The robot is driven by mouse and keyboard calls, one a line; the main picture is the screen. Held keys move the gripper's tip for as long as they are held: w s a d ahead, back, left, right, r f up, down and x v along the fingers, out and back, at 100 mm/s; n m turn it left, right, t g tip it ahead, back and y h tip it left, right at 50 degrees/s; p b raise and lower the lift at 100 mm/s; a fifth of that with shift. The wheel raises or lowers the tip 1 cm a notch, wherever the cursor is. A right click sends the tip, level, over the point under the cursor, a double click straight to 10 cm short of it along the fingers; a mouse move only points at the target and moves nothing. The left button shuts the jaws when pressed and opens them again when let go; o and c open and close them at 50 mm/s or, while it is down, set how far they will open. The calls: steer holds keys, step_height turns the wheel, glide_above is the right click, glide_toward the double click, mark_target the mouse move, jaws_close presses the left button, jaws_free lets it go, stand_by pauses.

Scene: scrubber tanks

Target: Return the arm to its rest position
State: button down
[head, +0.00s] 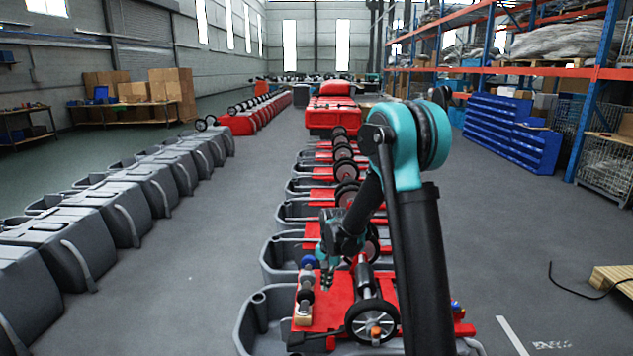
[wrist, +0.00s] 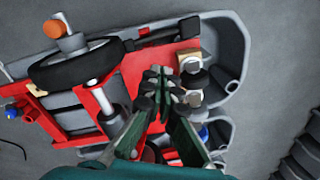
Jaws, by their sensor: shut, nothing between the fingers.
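My arm, teal and black, rises at the right of the middle in the head view and bends down to my gripper (head: 327,276). My gripper is over the nearest red-topped scrubber tank, just right of an upright part with a blue cap (head: 308,264). In the wrist view my gripper (wrist: 157,84) shows with its green fingers together over the red plate (wrist: 135,70), nothing between them. The part on a tan block (wrist: 190,62) is close to the right of the fingertips. I cannot tell the height of the fingertips above the plate.
A black wheel (head: 372,320) stands on the nearest tank (head: 252,322). Similar red-topped tanks run away behind it. A row of grey tanks (head: 120,212) stands at left. Blue bins (head: 510,130) and shelving are at right. A pallet (head: 612,281) and cable lie at the right edge.

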steer(key=s+d+r+n+t, duration=0.25)
steer(key=s+d+r, duration=0.45)
steer(key=s+d, duration=0.4)
steer(key=s+d+f+n+t, duration=0.1)
steer(key=s+d, duration=0.4)
steer(key=s, duration=0.9)
steer(key=shift+s+n+h, duration=0.15)
steer(key=shift+n+h, duration=0.25)
steer(key=shift+n, duration=0.45)
